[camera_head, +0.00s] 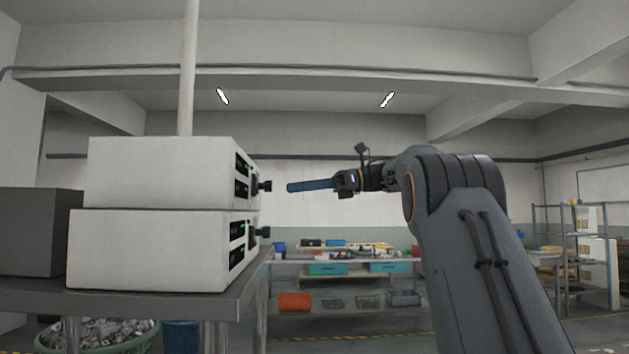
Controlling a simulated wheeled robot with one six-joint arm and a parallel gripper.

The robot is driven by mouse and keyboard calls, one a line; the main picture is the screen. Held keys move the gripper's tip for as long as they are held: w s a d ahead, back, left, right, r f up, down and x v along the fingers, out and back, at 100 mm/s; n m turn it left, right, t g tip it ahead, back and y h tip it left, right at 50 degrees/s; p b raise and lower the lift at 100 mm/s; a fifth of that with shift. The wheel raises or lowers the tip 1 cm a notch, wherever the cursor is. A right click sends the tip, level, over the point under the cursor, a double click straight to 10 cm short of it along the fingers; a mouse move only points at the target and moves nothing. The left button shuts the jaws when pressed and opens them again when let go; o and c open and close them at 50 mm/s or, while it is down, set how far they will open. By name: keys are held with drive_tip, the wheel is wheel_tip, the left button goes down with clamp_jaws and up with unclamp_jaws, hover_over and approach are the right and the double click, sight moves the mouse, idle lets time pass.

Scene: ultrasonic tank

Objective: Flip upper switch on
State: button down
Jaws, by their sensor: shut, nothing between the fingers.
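Two white boxes are stacked on a grey table at the left, the upper unit (160,172) on the lower unit (150,250). The upper switch (265,186) is a black knob standing out from the right face of the upper unit. A similar lower black knob (263,232) stands out from the lower unit. My gripper (290,187) is shut and empty, its blue fingers pointing left at about the height of the upper knob. A small gap shows between the fingertips and the knob. The knob faces are seen edge-on, so their setting cannot be told.
The grey table (170,300) ends just right of the units. A dark grey box (35,232) stands at the left behind them. A basket of metal parts (95,335) is below. Shelves with bins (345,262) stand far behind. The space around my gripper is clear.

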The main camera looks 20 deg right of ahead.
sight(258, 192)
drive_tip(key=p+x, duration=0.3)
drive_tip(key=x, duration=0.4)
drive_tip(key=shift+a+f, duration=0.1)
